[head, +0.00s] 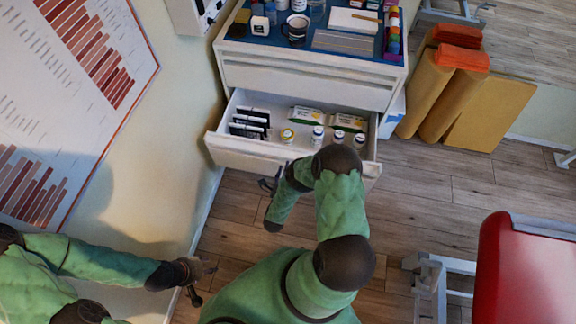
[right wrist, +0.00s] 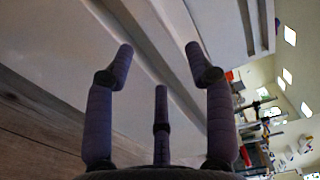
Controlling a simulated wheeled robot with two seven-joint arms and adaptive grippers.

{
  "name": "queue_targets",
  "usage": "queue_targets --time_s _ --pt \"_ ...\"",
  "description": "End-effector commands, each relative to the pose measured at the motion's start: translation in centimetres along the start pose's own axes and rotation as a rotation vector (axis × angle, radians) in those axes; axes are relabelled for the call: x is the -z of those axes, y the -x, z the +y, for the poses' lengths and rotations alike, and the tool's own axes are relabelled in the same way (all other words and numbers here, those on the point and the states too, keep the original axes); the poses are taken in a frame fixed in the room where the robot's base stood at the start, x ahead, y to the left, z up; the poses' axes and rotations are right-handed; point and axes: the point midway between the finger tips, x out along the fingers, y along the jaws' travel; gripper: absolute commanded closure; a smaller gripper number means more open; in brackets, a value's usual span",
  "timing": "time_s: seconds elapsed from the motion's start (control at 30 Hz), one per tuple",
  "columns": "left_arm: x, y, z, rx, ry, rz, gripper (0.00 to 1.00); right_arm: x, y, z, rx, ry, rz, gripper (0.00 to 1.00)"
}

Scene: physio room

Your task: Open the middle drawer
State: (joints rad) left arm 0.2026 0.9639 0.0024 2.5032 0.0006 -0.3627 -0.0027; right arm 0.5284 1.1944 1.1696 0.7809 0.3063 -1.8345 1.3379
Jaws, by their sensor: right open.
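The white drawer cabinet (head: 300,66) stands at the top middle of the head view. Its upper drawer front is closed. The drawer below it (head: 240,151) stands pulled out, with its contents showing; anything lower is hidden. My right gripper (head: 268,186) is just in front of the open drawer's front panel, near its lower edge. In the right wrist view, its fingers (right wrist: 158,52) are spread with nothing between them, and pale drawer fronts (right wrist: 175,75) lie beyond. I cannot tell whether they touch. My left gripper (head: 206,284) is low at the left, apart from the cabinet, its fingers spread and empty.
The open drawer holds dark packets (head: 250,122), green-and-white boxes (head: 322,117) and several small jars. The cabinet top carries a mug (head: 297,30) and other supplies. A red padded table (head: 525,270) is at lower right.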

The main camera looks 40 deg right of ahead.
Motion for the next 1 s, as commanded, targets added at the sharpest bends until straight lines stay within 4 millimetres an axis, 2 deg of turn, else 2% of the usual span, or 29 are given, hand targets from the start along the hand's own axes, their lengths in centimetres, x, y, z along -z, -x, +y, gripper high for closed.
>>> queue_targets --time_s 0.2,0.43,0.63,1.0 --pt "0.0 0.0 0.0 0.0 0.0 0.0 0.6 -0.1 4.6 0.1 -0.004 0.001 -0.005 0.46" --pt "0.0 0.0 0.0 0.0 0.0 0.0 0.6 -0.1 8.0 0.1 -0.004 0.0 -0.004 0.46" --pt "0.0 0.0 0.0 0.0 0.0 0.0 0.6 0.0 9.1 0.1 -0.003 -0.001 -0.002 0.46" --pt "0.0 0.0 0.0 0.0 0.0 0.0 0.6 0.0 9.1 0.1 -0.003 0.0 -0.001 0.46"
